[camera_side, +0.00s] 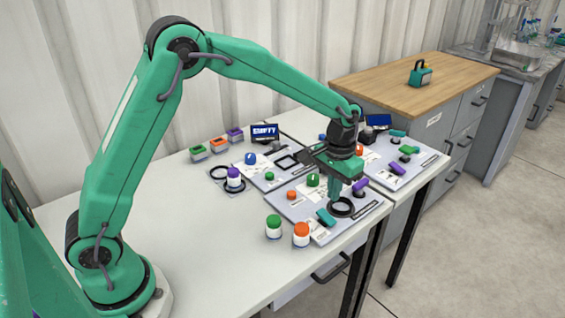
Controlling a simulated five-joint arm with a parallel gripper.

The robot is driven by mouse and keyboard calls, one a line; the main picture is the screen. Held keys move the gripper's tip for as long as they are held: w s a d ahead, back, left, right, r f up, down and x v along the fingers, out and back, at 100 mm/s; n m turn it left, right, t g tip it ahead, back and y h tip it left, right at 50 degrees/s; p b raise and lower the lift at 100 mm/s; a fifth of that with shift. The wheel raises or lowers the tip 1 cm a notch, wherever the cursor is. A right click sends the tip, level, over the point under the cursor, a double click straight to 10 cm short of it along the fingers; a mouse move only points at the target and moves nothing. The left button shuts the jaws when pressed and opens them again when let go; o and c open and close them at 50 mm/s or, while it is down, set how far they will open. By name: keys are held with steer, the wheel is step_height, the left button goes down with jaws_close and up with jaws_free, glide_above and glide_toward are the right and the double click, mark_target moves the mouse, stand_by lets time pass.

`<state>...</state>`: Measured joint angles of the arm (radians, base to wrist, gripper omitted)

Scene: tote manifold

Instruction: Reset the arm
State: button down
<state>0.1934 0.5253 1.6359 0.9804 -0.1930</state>
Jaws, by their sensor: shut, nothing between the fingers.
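My green arm reaches from the left over the white table. My gripper (333,186) points down above a grey panel (290,210), close to a black ring (341,207) on it. Its fingers are together and hold nothing. Part of the panel and some controls behind the gripper are hidden by it.
Panels carry coloured knobs and levers, with a small screen (265,132) behind. A green-capped jar (273,227), an orange-capped jar (301,234) and a purple-capped jar (234,178) stand nearby. The table's left front is clear. A wood-topped cabinet (410,85) stands behind right.

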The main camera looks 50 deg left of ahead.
steer(key=shift+r, duration=0.1)
steer(key=s+a+r+t, duration=0.1)
steer(key=s+a+r, duration=0.2)
steer(key=s+r, duration=0.25)
steer(key=s+a+r+t, duration=0.2)
steer(key=s+a+r, duration=0.1)
steer(key=s+r, duration=0.3)
steer(key=s+a+r+t, duration=0.1)
steer(key=s, duration=0.6)
steer(key=s+a+r+t, duration=0.1)
steer(key=s+a+r, duration=0.1)
steer(key=s, duration=0.5)
steer(key=shift+s+a+t, duration=0.25)
steer(key=shift+s+t, duration=0.05)
stand_by(0.6)
